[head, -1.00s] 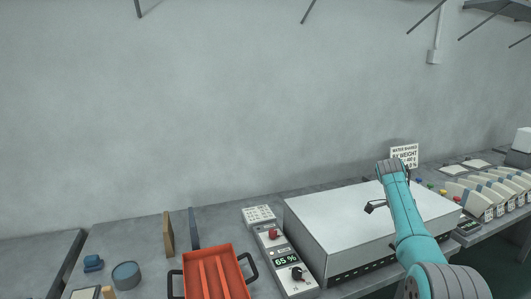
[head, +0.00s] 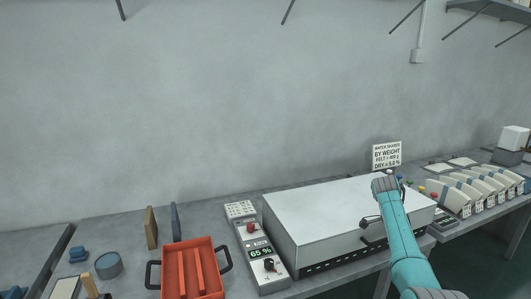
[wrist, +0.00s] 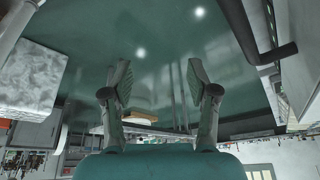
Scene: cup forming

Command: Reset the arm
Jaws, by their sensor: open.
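My teal arm (head: 398,235) reaches up from the lower right in the head view, in front of the large white-topped box (head: 325,215). Its far end stands near the right part of the box top. The fingers are not clear in the head view. In the wrist view my gripper (wrist: 158,85) has its two fingers spread wide apart with nothing between them. Behind the fingers there is a glossy green floor (wrist: 150,50).
An orange tray (head: 192,270) with black handles and a control box (head: 262,255) reading 65 % stand left of the white box. A sign (head: 386,156) stands behind it. Several pale blocks (head: 470,190) line the right. A blue-grey round container (head: 108,265) is at left.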

